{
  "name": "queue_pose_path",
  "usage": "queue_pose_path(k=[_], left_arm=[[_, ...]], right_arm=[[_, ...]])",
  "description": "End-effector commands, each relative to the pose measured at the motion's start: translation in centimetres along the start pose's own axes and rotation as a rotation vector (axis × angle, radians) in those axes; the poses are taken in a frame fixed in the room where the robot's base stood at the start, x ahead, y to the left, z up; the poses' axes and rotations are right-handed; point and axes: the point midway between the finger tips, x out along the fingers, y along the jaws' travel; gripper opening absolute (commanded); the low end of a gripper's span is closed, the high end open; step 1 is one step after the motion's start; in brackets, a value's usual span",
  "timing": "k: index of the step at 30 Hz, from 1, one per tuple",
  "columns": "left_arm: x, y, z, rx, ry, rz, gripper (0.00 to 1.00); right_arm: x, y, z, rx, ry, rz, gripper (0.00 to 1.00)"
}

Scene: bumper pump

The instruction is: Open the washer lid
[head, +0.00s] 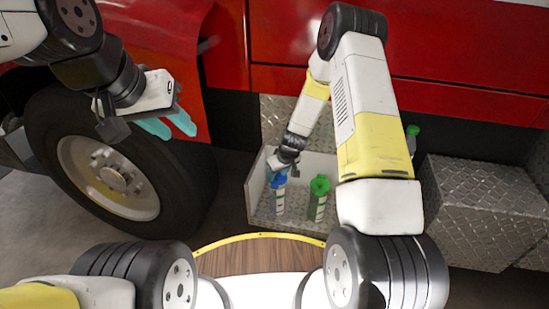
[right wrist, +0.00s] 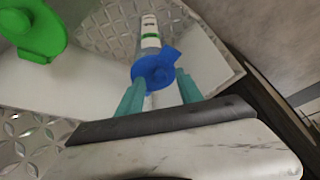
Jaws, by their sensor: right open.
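A blue lid (head: 279,181) tops a clear-and-white bottle in the head view, at the left of a grey metal recess. In the right wrist view the blue lid (right wrist: 155,70) has a tab to its upper right. My right gripper (right wrist: 159,80) is open, with one teal finger on each side of the lid; whether they touch it is unclear. In the head view the right gripper (head: 284,170) is small and partly hides the lid. My left gripper (head: 168,124) hangs empty by the wheel, its fingers apart.
A green cap (head: 319,185) on another bottle stands right of the blue lid. Another green cap (head: 412,131) shows beyond my right arm. The recess wall (head: 253,190) is close on the left. A truck wheel (head: 110,175) and a diamond-plate box (head: 485,195) flank the recess.

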Motion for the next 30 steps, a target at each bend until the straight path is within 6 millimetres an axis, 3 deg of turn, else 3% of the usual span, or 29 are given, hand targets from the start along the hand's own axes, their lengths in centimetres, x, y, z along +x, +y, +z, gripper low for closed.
queue_pose_path(k=[2,9,30], left_arm=[[0.00,0.00,0.00,0.000,0.000,0.000,0.36],[0.00,0.00,0.00,0.000,0.000,0.000,0.36],[0.00,0.00,0.00,0.000,0.000,0.000,0.36]], right_arm=[[-0.02,0.00,0.00,0.000,0.000,0.000,0.43],[-0.03,-0.01,0.01,0.000,0.000,0.000,0.00],[-0.05,-0.01,0.02,0.000,-0.001,0.000,0.00]])
